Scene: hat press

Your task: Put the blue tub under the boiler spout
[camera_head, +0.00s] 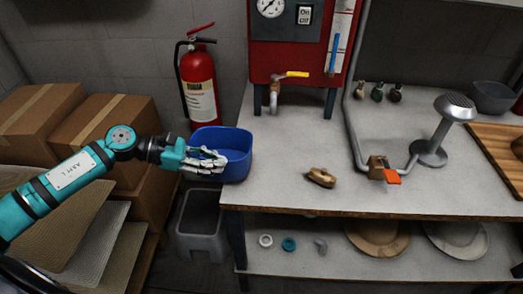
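The blue tub (237,168) is upright and open-topped at the left edge of the worktable, with much of it out beyond that edge. My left gripper (211,162) comes in from the left with its fingers at the tub's left near wall and appears closed on it; the fingers hide part of the wall. My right gripper is out of view.
The worktable (290,160) is clear below the spout. A wooden block tool (320,177) lies near the front edge. A bent grey pipe (352,125) and a steamer stand (430,150) are to the right. A fire extinguisher (199,85) stands behind the tub; cardboard boxes (105,125) are at left.

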